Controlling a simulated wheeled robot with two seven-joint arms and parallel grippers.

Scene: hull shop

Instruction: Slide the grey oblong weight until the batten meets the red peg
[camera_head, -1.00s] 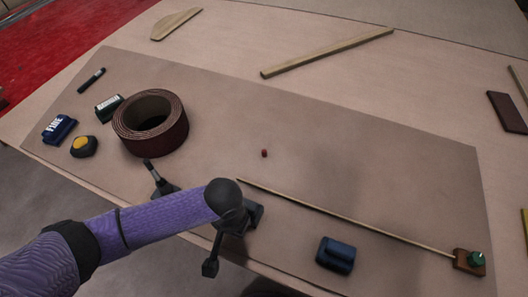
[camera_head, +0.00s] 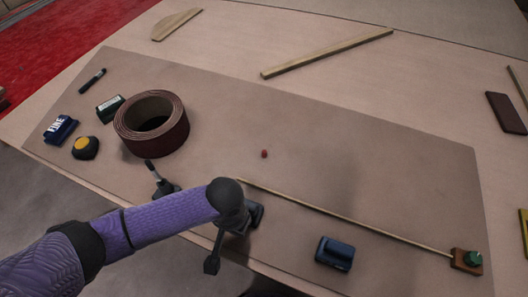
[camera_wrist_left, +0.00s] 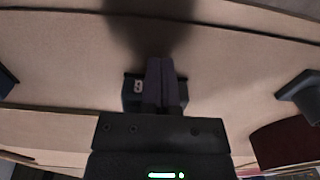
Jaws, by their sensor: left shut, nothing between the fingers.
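The thin pale batten (camera_head: 345,217) runs along the board, its right end at a brown block with a green knob (camera_head: 472,259). The small red peg (camera_head: 264,154) stands apart, beyond the batten's left end. My left gripper (camera_wrist_left: 161,66) is shut, its fingers together over or against a dark oblong block marked 9 (camera_wrist_left: 133,88). I cannot tell whether they touch. In the head view this dark block (camera_head: 258,213) shows partly behind my wrist, near the batten's left end; it may be the grey weight. My fingertips are hidden there. My right gripper is out of view.
A blue block (camera_head: 334,254) lies on the near side of the batten. A brown tape roll (camera_head: 151,123), a yellow-topped item (camera_head: 85,147) and a blue FINE block (camera_head: 61,129) stand at left. A wooden strip (camera_head: 327,53) lies beyond the board.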

